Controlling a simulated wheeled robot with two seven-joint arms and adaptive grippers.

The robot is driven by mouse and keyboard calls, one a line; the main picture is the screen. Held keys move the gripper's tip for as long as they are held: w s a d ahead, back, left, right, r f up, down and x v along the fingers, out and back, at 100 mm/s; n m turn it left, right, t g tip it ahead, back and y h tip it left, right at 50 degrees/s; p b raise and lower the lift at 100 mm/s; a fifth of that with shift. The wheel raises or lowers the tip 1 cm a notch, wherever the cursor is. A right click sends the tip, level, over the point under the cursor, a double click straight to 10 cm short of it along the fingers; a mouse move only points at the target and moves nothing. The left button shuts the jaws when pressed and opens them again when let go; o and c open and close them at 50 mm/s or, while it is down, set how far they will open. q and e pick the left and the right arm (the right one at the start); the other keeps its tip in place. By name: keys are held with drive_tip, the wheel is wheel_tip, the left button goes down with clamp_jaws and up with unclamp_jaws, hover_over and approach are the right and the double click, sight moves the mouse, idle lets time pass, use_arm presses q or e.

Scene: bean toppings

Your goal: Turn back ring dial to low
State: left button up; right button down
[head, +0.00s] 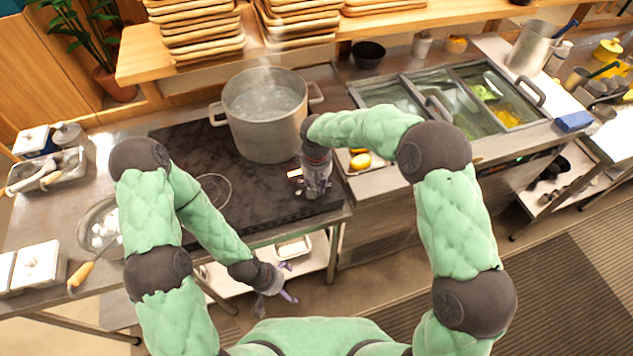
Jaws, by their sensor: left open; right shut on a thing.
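The black cooktop (225,170) stands in the middle of the head view, with a large steaming pot (268,140) on its back ring. My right gripper (318,193) points down at the right edge of the cooktop, beside and in front of the pot. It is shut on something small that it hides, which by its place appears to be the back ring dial. The dial's marking and setting cannot be seen. My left gripper (284,292) is open and empty, low in front of the cooktop's front edge, away from the dial.
A bowl of white pieces (86,232) stands left of the cooktop, near a wooden-handled tool (82,272). A topping counter with glass lids (450,95) is on the right. Stacked trays (200,40) line the shelf behind. The floor in front is clear.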

sight(316, 187)
drive_tip(key=shift+w+n+p, duration=0.1)
drive_tip(key=shift+n+p, duration=0.35)
drive_tip(key=shift+n, duration=1.05)
drive_tip(key=c, duration=1)
unclamp_jaws()
drive_tip(key=shift+c, duration=0.2)
wheel_tip(316, 187, up, 12)
